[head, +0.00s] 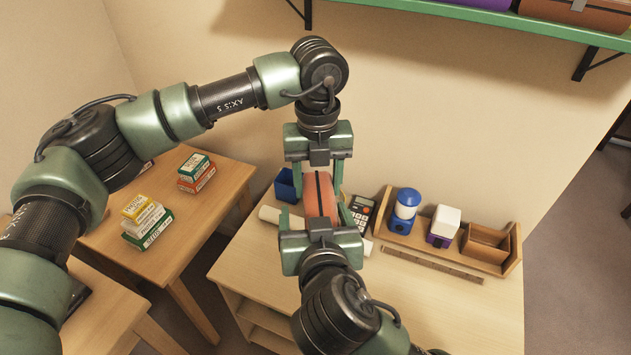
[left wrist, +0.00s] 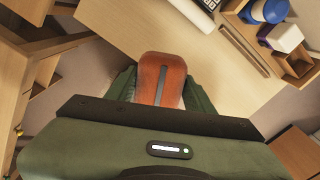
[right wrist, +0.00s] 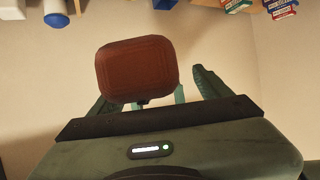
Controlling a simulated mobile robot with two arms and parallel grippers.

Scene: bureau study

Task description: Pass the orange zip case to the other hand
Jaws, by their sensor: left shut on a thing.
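The orange zip case (head: 312,197) is held upright above the desk, between my two grippers. My left gripper (head: 320,178) reaches it from above and is shut on it. In the left wrist view the case (left wrist: 163,78) stands between the fingers, its narrow side with a dark strip showing. My right gripper (head: 316,213) comes from below, its fingers apart on either side of the case's lower part. In the right wrist view the case's broad face (right wrist: 137,68) sits left of centre, with a clear gap to the right finger. The left finger is partly hidden behind the case.
The desk (head: 425,310) below holds a blue cup (head: 286,186), a calculator (head: 361,208), a ruler (head: 430,264) and a wooden organizer (head: 398,239). A side table (head: 190,235) at left carries stacked small boxes (head: 146,222). A green shelf (head: 470,13) hangs above.

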